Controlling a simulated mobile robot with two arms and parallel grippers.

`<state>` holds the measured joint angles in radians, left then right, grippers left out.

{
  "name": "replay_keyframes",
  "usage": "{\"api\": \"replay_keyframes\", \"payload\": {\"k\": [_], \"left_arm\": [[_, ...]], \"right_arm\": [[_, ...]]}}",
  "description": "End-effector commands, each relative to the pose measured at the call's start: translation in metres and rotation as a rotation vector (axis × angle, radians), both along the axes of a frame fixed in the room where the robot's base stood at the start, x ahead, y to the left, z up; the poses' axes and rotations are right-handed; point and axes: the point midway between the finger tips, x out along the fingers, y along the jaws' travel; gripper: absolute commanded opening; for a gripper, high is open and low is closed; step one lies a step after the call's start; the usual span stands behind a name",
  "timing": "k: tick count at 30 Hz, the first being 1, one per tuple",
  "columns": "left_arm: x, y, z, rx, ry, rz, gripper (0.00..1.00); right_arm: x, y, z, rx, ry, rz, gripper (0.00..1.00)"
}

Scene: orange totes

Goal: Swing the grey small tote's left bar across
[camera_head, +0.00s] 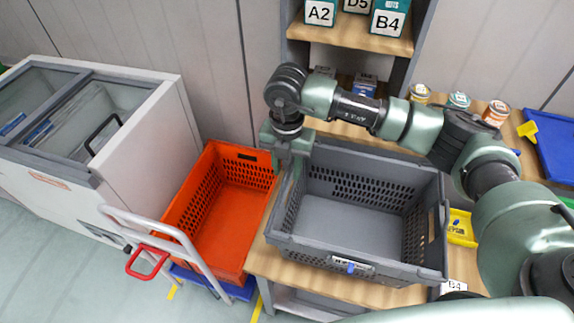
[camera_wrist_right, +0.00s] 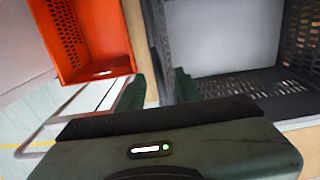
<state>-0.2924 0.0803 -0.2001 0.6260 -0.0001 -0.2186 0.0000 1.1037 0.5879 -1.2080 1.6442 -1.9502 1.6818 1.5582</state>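The grey small tote (camera_head: 345,222) stands upright on the wooden table, empty inside, with perforated side walls. Its left bar (camera_head: 284,203) runs along the left rim; I cannot clearly tell it apart from the rim. My right gripper (camera_head: 289,160) points down at the far end of that left side. In the right wrist view its two dark green fingers (camera_wrist_right: 158,92) stand apart, one on each side of the tote's left wall (camera_wrist_right: 162,45), with a strip of table showing between the left finger and the wall. My left gripper is not in view.
An orange tote (camera_head: 228,205) sits to the left on a blue trolley with a grey handle (camera_head: 165,232). A white chest freezer (camera_head: 95,150) is at far left. A shelf (camera_head: 350,38) with labelled boxes is behind; cans (camera_head: 458,100), a yellow bin (camera_head: 461,228) and a blue tray (camera_head: 555,145) are right.

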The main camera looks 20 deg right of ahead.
Motion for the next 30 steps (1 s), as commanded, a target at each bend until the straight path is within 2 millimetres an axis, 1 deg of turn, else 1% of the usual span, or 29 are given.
{"api": "replay_keyframes", "payload": {"k": [1,3,5,11,18,26,30], "left_arm": [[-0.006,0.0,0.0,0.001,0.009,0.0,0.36],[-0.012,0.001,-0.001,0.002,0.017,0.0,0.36],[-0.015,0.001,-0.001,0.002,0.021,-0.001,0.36],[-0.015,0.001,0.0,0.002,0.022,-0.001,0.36],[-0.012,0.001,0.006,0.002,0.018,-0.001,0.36],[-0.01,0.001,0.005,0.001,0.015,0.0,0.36],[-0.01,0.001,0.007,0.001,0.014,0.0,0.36]], "right_arm": [[0.0,0.0,0.0,0.0,0.0,0.0,0.35],[0.0,0.0,0.0,0.0,0.0,0.0,0.17],[0.0,0.0,0.0,0.0,0.0,0.0,0.02],[0.0,0.0,0.001,0.001,0.001,0.0,0.03],[-0.006,-0.009,0.01,0.0,0.001,0.0,0.03],[-0.008,-0.01,0.009,-0.001,0.004,0.0,0.03],[-0.01,-0.014,0.011,-0.002,0.005,-0.002,0.03]]}}
